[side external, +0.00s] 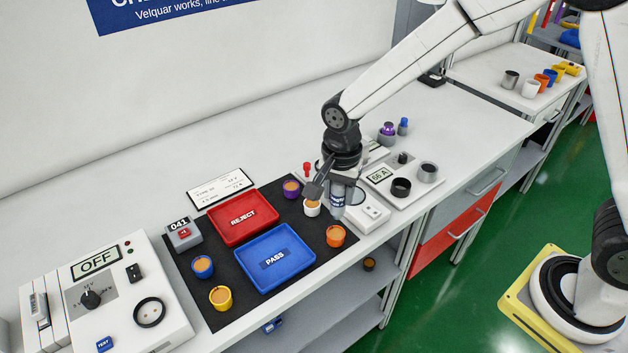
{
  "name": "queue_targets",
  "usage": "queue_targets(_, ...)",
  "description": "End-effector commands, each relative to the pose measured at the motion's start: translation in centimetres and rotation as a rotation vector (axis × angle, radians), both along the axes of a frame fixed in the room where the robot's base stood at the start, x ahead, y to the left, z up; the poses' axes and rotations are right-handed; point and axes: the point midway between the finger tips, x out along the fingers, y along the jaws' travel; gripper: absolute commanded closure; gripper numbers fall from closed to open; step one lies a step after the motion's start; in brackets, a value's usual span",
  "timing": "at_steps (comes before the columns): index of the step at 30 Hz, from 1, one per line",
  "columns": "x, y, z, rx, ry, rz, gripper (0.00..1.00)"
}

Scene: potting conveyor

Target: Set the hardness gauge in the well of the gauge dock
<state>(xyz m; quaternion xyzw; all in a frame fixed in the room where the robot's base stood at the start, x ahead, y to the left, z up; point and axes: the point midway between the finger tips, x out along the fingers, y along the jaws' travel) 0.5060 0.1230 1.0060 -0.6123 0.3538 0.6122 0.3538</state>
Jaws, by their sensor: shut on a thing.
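My gripper (338,181) points down over the right end of the black mat and is shut on a grey cylinder with a blue label, which looks like the hardness gauge (337,199). The gauge hangs about upright; its lower end is close to the mat edge, and I cannot tell if it touches anything. To the right is a light panel with a "66 A" display, which looks like the gauge dock (388,198).
Orange-filled cups stand around the mat (205,308), including a white cup (312,208) and an orange cup (335,236) close to the gauge. Red (272,212) and blue (245,284) trays lie left.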

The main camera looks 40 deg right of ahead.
Motion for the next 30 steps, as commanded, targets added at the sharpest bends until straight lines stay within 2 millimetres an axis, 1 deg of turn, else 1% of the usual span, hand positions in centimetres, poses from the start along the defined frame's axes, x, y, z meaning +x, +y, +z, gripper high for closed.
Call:
queue_targets(5,0.0,-0.3,0.1,0.001,-0.001,-0.006,1.00)
queue_targets(8,-0.1,-1.0,0.4,0.001,-0.001,-0.021,1.00)
queue_targets(11,-0.4,-2.3,0.9,0.001,-0.002,-0.048,1.00)
queue_targets(14,-0.9,-4.2,1.6,0.000,-0.002,-0.088,1.00)
queue_targets(20,-2.9,-9.2,3.2,0.001,-0.004,-0.201,1.00)
queue_targets(24,-5.1,-12.7,4.3,0.001,-0.003,-0.290,1.00)
queue_targets(27,-6.8,-14.9,4.9,0.000,-0.004,-0.353,1.00)
queue_targets(30,-8.5,-16.7,5.4,0.000,-0.002,-0.409,1.00)
